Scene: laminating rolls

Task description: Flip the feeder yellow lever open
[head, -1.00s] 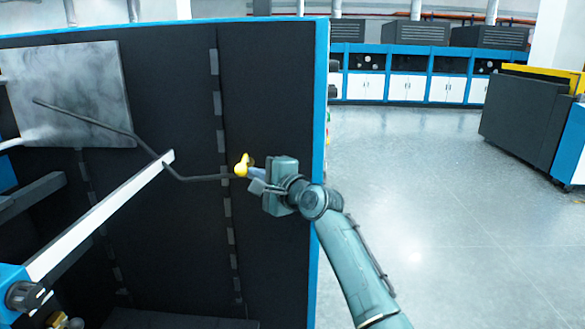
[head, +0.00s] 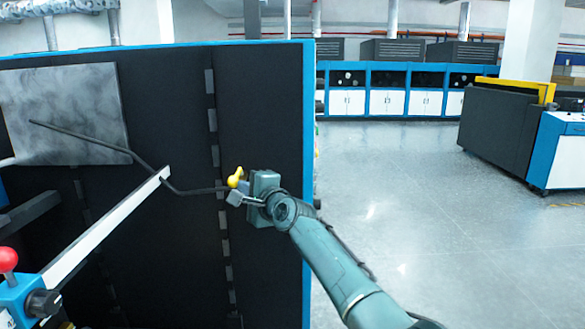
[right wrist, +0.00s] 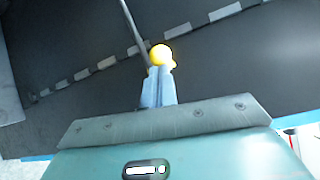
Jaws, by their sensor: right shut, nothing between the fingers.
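The yellow lever (head: 236,177) is on the dark side panel of the feeder, at the right end of a thin bent black rod. My right gripper (head: 237,196) is right beside it, close to the panel. In the right wrist view the lever's round yellow knob (right wrist: 161,56) shows just beyond the tips of my right gripper (right wrist: 159,72). The fingers are shut together with nothing between them. They look very near the lever; I cannot tell whether they touch it. The lever's base is partly hidden. My left gripper is not in view.
The bent black rod (head: 95,144) crosses the panel, and a white bar (head: 105,228) slants in front of it. A red knob (head: 8,259) is at the lower left. The blue panel edge (head: 308,120) is close to my right arm. Open floor (head: 400,190) lies to the right.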

